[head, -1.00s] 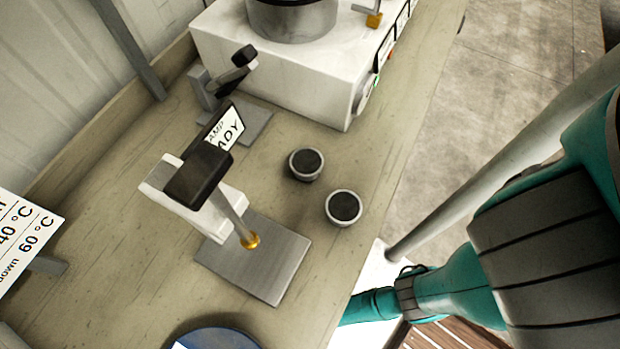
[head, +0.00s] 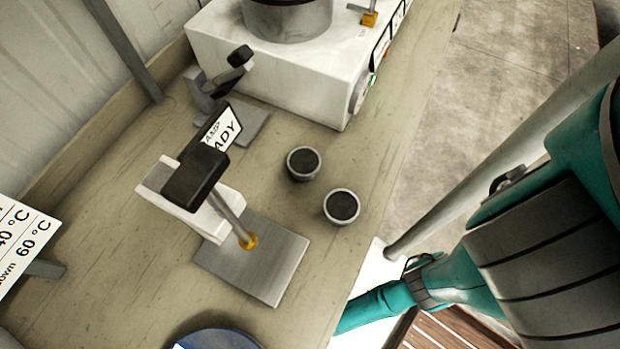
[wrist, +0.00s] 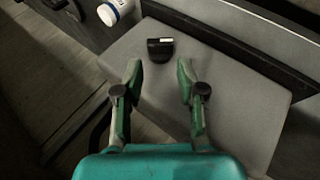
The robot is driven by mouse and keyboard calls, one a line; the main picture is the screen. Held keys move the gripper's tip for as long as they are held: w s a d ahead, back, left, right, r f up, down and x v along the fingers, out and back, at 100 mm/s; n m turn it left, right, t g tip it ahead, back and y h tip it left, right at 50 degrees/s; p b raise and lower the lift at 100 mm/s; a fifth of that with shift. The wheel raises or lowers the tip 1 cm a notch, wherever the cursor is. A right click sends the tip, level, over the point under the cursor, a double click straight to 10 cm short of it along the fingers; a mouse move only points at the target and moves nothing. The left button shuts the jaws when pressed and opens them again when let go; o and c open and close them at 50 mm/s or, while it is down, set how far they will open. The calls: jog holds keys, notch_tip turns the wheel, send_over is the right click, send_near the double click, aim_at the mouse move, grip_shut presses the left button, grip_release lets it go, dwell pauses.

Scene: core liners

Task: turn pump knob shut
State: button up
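A round pale knob or dial (head: 361,94) sits on the right-hand face of a white box-shaped machine (head: 290,75) in the head view, seen nearly edge-on. I cannot tell whether it is the pump knob, nor read its setting. My gripper (wrist: 159,68) shows in the wrist view with its two fingers spread and nothing between them. Beyond the fingertips a small black block with a pale label (wrist: 160,49) lies on a grey flat surface (wrist: 235,75). In the head view my gripper is out of sight; only my teal arm shows at the right.
On the bench (head: 120,270) stand two dark-topped round cups (head: 303,163), (head: 342,207), a stand on a metal plate (head: 255,265), a clamp device (head: 225,85) and a blue round item (head: 215,339). A white jar (wrist: 115,12) shows in the wrist view.

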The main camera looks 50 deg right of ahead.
jog(key=shift+d+g, duration=0.15)
jog(key=shift+g, duration=0.15)
jog(key=c, duration=0.4)
jog(key=shift+s+d+r+n+g, duration=0.1)
jog(key=shift+d+n+g, duration=0.1)
jog(key=shift+n+g, duration=0.15)
grip_shut()
jog(key=w+d+r+n+g+y, duration=0.1)
jog(key=w+r+n+g+y, duration=0.35)
jog(key=r+n+y, duration=0.8)
jog(key=shift+d+f+n+h, duration=0.2)
jog(key=shift+f+n+h, duration=0.45)
jog(key=shift+f, duration=2.1)
jog(key=shift+d+f+n+h, duration=0.3)
jog(key=shift+f+h, duration=0.7)
jog(key=shift+f, duration=1.7)
jog(key=shift+d+f+n+h, duration=0.1)
jog(key=shift+f+n+h, duration=0.6)
jog(key=shift+f, duration=2.05)
